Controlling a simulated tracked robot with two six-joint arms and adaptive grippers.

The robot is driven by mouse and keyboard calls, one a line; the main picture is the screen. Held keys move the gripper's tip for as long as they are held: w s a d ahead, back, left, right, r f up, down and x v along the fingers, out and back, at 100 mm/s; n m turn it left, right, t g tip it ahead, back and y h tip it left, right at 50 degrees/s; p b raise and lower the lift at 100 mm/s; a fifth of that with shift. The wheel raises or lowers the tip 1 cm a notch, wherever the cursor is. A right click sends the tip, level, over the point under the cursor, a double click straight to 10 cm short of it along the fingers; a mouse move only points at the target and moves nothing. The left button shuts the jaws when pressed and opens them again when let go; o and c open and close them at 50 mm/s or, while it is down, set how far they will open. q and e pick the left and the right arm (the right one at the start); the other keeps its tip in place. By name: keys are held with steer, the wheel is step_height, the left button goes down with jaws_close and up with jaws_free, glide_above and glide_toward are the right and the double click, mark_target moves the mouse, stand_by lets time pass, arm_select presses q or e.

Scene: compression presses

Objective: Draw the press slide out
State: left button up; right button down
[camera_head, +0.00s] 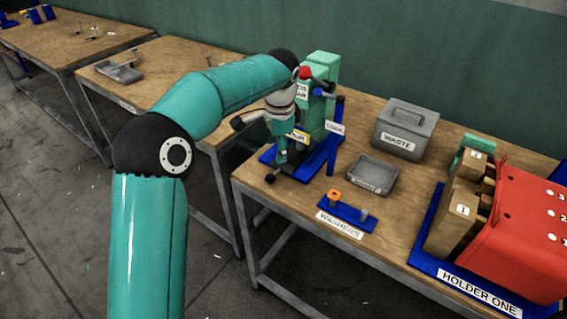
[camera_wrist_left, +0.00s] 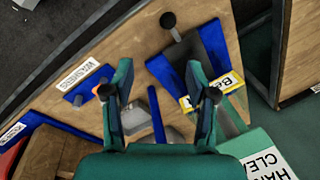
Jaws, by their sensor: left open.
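The press (camera_head: 322,72) is a green column on a blue base (camera_head: 318,165), standing near the left end of the table. Its dark slide (camera_head: 281,170) lies low at the front of the base, with a black knob (camera_head: 269,178) at its outer end. In the left wrist view the slide (camera_wrist_left: 211,48) shows between blue rails, with the knob (camera_wrist_left: 168,20) on a short rod. My left gripper (camera_head: 287,150) is in front of the press above the slide, partly hiding it. Its two fingers (camera_wrist_left: 161,92) are wide apart with nothing between them. My right gripper is out of view.
A grey waste box (camera_head: 405,128), a grey tray (camera_head: 372,174) and a blue washer stand (camera_head: 347,212) with an orange washer are right of the press. A red panel (camera_head: 520,235) and wooden holder blocks (camera_head: 455,212) fill the far right. Another table (camera_head: 140,82) stands left.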

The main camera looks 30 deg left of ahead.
mark_target(271, 175)
arm_select(q)
steer(key=a+f, duration=0.1)
steer(key=f, duration=0.3)
steer(key=w+a+f, duration=0.1)
steer(key=f, duration=0.4)
steer(key=w+a+f, duration=0.1)
steer(key=f, duration=0.4)
steer(key=shift+a+f+p, duration=0.15)
steer(key=shift+a+p, duration=0.1)
steer(key=shift+p, duration=0.15)
steer(key=shift+c, duration=0.3)
jaws_close()
